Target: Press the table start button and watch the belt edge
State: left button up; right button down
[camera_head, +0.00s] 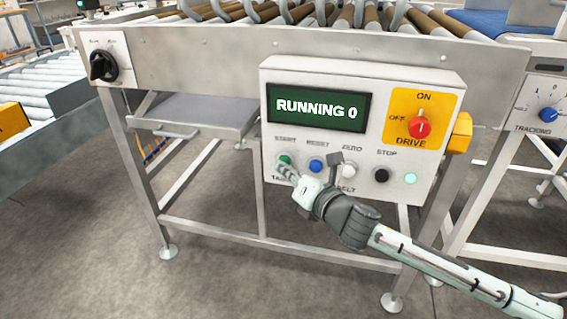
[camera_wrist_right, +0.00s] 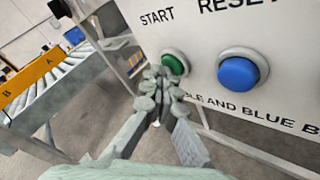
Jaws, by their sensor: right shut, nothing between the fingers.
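The green start button (camera_head: 285,159) is on the white control panel (camera_head: 370,80), at its lower left under the label START. It also shows in the right wrist view (camera_wrist_right: 174,65). My right gripper (camera_head: 287,172) is shut and empty, with its fingertips right at the green button and covering its lower left part. I cannot tell whether they touch it. The panel display (camera_head: 318,108) reads RUNNING 0. The roller table's near edge (camera_head: 200,50) runs above the panel, with brown and grey rollers behind it. My left gripper is not in view.
A blue reset button (camera_head: 316,166), a white zero button (camera_head: 348,170) and a black stop button (camera_head: 381,176) sit right of start. A red drive knob (camera_head: 420,127) is above. A black rotary switch (camera_head: 103,66) is at left. The floor below is clear.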

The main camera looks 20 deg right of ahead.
jog(key=shift+s, duration=0.1)
jog(key=shift+s+a, duration=0.5)
jog(key=shift+s, duration=0.2)
jog(key=s+a, duration=0.1)
jog(key=s, duration=0.1)
jog(key=s+a+p, duration=0.1)
jog(key=s, duration=0.1)
jog(key=shift+a, duration=0.4)
dwell(0.6)
